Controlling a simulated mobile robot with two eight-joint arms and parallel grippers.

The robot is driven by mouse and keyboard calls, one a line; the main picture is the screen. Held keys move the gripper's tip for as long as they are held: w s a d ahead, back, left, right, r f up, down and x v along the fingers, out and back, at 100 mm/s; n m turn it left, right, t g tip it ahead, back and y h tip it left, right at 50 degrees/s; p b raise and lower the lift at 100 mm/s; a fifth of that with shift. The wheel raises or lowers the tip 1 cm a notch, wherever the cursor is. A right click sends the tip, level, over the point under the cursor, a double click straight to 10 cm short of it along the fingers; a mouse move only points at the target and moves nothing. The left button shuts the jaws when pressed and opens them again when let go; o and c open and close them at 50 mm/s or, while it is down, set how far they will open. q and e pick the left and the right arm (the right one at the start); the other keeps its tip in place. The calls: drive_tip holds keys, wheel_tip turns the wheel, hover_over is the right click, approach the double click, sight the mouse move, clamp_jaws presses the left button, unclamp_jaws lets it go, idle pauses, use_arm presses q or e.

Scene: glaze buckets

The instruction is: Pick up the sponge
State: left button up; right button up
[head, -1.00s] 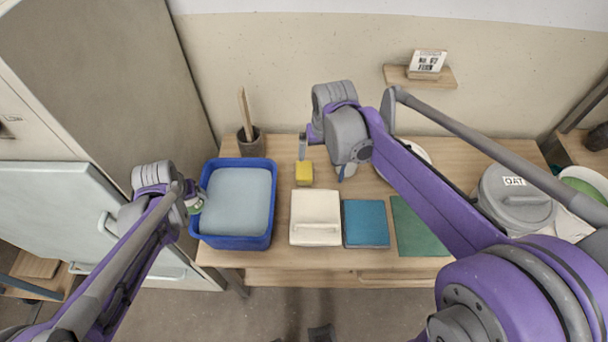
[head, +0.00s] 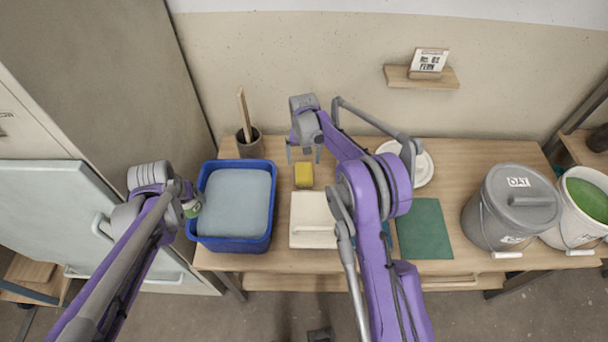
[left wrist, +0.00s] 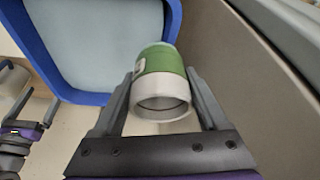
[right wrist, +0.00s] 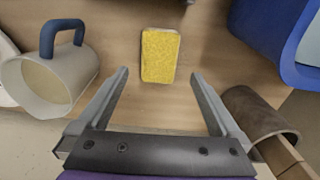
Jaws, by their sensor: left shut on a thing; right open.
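The yellow sponge (head: 303,175) lies on the wooden table, just right of the blue tub. It also shows in the right wrist view (right wrist: 160,55), ahead of and between the fingers. My right gripper (head: 304,153) is open and empty, above the table just behind the sponge and apart from it. Its open fingers show in the right wrist view (right wrist: 160,85). My left gripper (head: 190,198) is shut on a green and white cylinder, seen in the left wrist view (left wrist: 162,85), beside the blue tub's left wall.
The blue tub (head: 192,228) holds a pale blue-grey surface. A dark pot (head: 250,147) with a stick stands behind it. A white mug with a blue handle (right wrist: 50,75) is left of the sponge in the right wrist view. A cream block (head: 312,212) lies in front.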

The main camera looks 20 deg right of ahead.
sight(304, 171)
wheel_tip(304, 171, down, 8)
drive_tip(key=shift+r+p, duration=0.15)
drive_tip(key=shift+p, duration=0.15)
drive_tip(key=shift+c, duration=0.2)
drive_tip(key=c, duration=1.2)
